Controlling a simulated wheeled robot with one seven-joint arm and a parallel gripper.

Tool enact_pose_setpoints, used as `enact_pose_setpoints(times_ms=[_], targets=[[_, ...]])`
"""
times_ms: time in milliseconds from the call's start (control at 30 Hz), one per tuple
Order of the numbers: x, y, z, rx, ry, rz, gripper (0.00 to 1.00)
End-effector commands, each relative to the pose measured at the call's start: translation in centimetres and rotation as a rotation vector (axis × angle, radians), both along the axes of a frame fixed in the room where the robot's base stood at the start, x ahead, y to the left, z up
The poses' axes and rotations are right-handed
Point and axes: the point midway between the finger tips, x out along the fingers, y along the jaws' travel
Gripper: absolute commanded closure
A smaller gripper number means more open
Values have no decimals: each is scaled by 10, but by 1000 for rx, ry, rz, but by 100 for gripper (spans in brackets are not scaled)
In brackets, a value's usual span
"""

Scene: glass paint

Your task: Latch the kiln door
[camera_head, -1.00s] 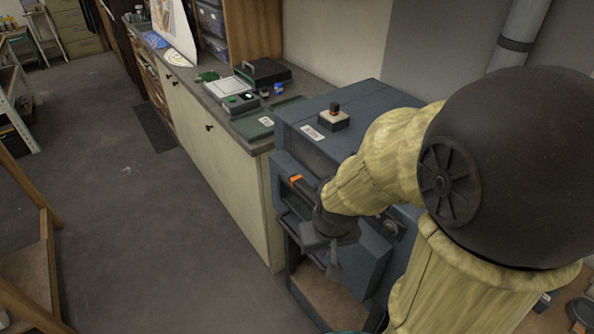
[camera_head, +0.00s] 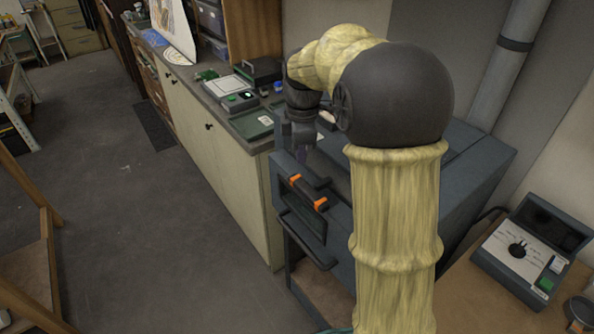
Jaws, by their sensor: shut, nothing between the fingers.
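The kiln (camera_head: 478,165) is a large blue-grey box at the right of the counter, partly hidden behind my arm. Its door (camera_head: 283,180) is on the front and looks about flush with the body, though my arm hides part of its edge. My gripper (camera_head: 300,154) points down above the door's top edge, just up and left of the lever. It is shut and empty, and appears apart from the lever.
A control box (camera_head: 520,248) with a black knob and green button stands on a wooden table at the right. The counter (camera_head: 258,142) at the left holds trays and small boxes. The grey floor (camera_head: 170,250) before the kiln is clear.

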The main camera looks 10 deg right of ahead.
Motion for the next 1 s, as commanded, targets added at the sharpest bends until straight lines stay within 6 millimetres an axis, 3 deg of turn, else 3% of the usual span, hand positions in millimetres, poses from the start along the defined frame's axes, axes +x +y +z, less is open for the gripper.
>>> enact_pose_setpoints(times_ms=[100,333,767,1000], targets=[[20,0,18,-10,20,197,100],[38,-2,41,-15,53,474,100],[40,0,44,-15,59,522,100],[39,1,25,-14,62,523,100]])
